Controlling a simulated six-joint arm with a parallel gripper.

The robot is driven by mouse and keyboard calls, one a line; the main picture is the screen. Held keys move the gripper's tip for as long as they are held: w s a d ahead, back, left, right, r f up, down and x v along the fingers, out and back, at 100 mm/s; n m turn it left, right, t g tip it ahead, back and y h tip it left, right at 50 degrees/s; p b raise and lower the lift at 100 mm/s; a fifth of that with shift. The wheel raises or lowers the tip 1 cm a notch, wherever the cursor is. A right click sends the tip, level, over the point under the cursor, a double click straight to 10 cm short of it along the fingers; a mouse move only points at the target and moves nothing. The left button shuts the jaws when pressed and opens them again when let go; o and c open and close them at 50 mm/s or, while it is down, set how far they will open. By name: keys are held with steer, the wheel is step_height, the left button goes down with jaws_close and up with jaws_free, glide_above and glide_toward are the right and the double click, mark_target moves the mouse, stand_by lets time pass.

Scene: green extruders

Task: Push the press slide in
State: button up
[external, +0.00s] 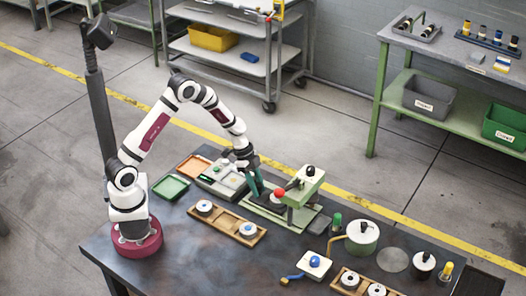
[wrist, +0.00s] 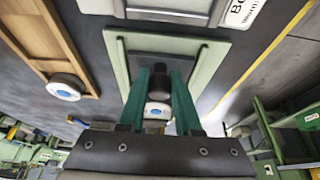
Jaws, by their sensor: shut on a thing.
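The green press (external: 303,186) stands on the table with a red ball (external: 280,193) on its lever and a black knob on top. Its pale green base plate (wrist: 205,75) carries the dark slide, which is partly hidden by my fingers. My gripper (external: 256,187) reaches down at the left side of the press. In the wrist view its two teal fingers (wrist: 159,82) stand on either side of a black knob (wrist: 156,71) on the slide, shut on it. A white round part with a blue mark (wrist: 158,109) shows between the fingers, partly hidden.
A wooden tray with white discs (external: 234,230) lies in front of the press. A green tray (external: 171,187), an orange tray (external: 193,166) and a grey box (external: 222,180) sit to the left. A green-and-white pot (external: 362,236) and a small blue-topped box (external: 314,265) stand to the right.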

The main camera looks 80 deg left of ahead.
steer(key=shift+w+d, duration=2.85)
steer(key=shift+w, duration=0.05)
steer(key=o, duration=0.9)
steer(key=shift+o, duration=0.2)
steer(key=shift+r, duration=2.25)
steer(key=s+a+r, duration=0.4)
steer(key=s+a, duration=0.1)
